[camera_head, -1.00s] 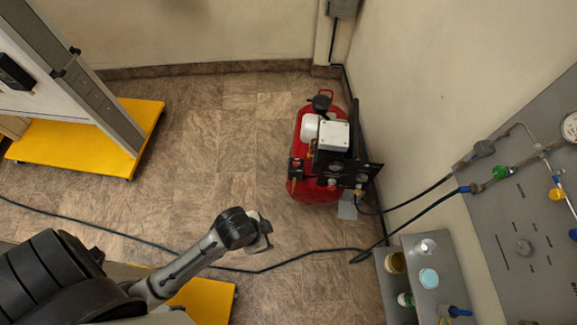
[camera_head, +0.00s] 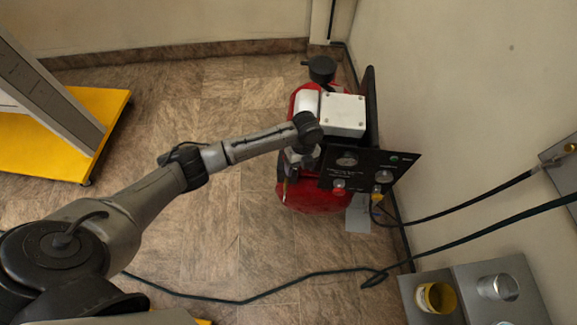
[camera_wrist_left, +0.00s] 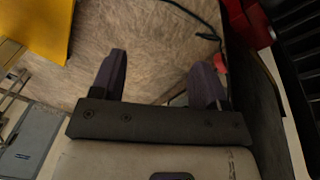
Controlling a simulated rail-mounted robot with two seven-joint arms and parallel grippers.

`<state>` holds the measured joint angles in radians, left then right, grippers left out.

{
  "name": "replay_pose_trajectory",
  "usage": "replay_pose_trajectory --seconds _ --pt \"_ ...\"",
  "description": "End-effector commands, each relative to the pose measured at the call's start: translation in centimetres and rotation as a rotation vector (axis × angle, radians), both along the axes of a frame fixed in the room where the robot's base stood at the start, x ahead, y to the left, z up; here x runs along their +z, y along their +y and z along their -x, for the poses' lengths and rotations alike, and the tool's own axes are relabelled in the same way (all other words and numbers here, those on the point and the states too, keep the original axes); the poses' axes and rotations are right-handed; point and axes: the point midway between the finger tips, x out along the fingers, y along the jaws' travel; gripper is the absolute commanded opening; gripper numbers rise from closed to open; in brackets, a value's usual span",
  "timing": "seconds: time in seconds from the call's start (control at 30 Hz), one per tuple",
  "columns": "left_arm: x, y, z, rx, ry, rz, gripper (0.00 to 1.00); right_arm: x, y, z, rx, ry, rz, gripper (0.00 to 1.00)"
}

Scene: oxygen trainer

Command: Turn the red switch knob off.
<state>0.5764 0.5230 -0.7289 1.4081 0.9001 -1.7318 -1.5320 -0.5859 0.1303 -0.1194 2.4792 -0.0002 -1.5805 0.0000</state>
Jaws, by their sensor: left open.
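The red compressor (camera_head: 312,200) stands on the floor by the wall, with a black panel (camera_head: 357,168) on its front. My right gripper is not in view.
A black cable (camera_head: 265,296) runs across the floor. Hoses (camera_head: 465,209) reach from the wall to the compressor. A grey holder (camera_head: 462,273) with cups is at lower right. A yellow-based stand (camera_head: 50,150) is at left.

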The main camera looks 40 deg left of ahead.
Motion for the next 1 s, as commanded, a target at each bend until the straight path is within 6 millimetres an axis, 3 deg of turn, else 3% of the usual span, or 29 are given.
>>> replay_pose_trajectory --seconds 0.03,0.2,0.3,0.5,0.67,0.83,1.0 --pt "-2.2 1.4 -1.3 -0.027 0.005 -0.005 0.68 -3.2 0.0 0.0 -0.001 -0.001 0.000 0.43" --pt "-3.8 5.0 -4.0 -0.121 0.034 0.011 0.68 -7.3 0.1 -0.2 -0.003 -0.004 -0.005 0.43" --pt "-3.3 7.3 -5.7 -0.185 0.048 0.045 0.68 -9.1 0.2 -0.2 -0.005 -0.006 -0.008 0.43" --pt "1.5 10.0 -8.0 -0.360 0.060 0.189 0.68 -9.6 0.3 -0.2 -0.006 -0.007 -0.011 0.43" --pt "3.5 11.1 -8.8 -0.435 0.050 0.259 0.68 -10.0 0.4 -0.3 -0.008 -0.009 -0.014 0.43" --pt "2.9 11.2 -8.6 -0.463 0.047 0.284 0.68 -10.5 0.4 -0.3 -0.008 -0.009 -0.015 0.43" --pt "0.1 10.6 -7.7 -0.465 0.048 0.284 0.68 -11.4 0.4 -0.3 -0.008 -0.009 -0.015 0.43"
